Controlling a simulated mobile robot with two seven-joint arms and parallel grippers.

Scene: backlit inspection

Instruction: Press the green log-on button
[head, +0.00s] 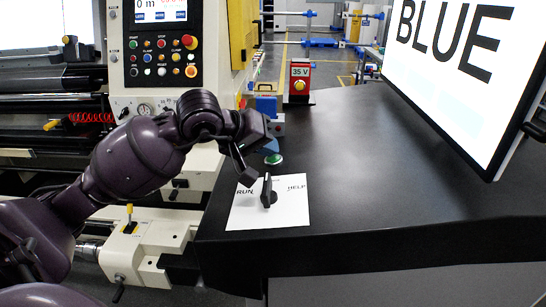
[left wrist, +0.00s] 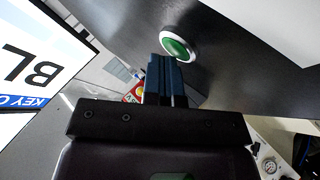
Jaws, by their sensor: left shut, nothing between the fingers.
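The green button (head: 273,159) sits in a pale ring on the black table top, just behind a white card. My left gripper (head: 269,146) is over it, fingers pointing down, close to the button. My right gripper is not in view.
A white card (head: 240,215) marked RUN and HELP carries a black rotary handle (head: 268,191). A red box (head: 300,77) marked 35 V stands behind. A large screen (head: 455,50) reading BLUE overhangs the right. The black table (head: 400,180) is clear on the right.

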